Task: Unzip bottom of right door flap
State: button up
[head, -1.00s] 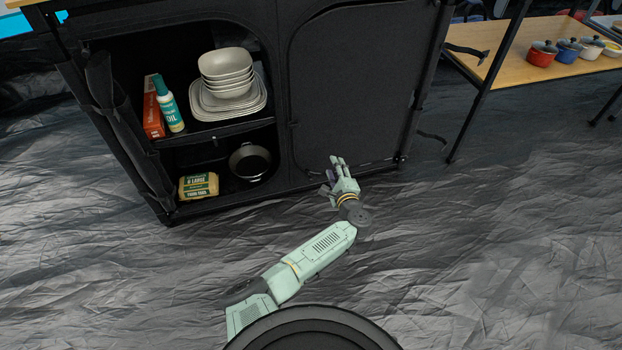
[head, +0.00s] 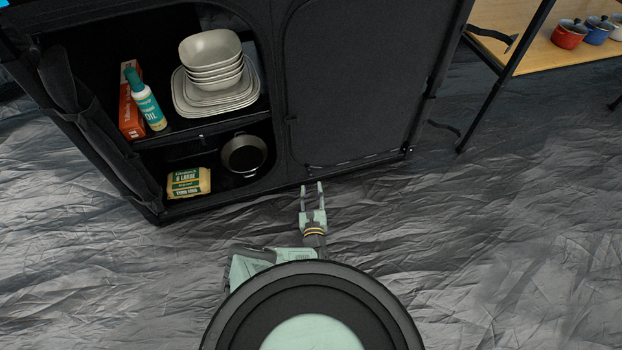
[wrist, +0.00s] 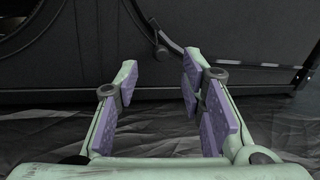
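The right door flap (head: 365,80) of the black cabinet is closed over its opening. Along its bottom runs a zipper seam with a pale broken line (head: 355,162), also visible in the wrist view (wrist: 240,64). A dark zipper pull (wrist: 162,52) hangs at the seam's lower left corner in the wrist view. My gripper (head: 312,187) is low in front of the flap's bottom left corner. In the wrist view its fingers (wrist: 160,76) with purple pads are spread, with nothing between them. The pull appears beyond the fingertips, between them; the exact gap is unclear.
The left compartment is open. A wooden table (head: 535,48) stands at right. The crinkled floor (head: 480,230) in front is clear.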

aim_at(311, 177)
jog(key=w+b, duration=0.1)
jog(key=w, duration=0.5)
jog(key=shift+a+b, duration=0.15)
jog(key=shift+b, duration=0.2)
jog(key=shift+s, duration=0.1)
jog(key=shift+c, duration=0.3)
grip_shut()
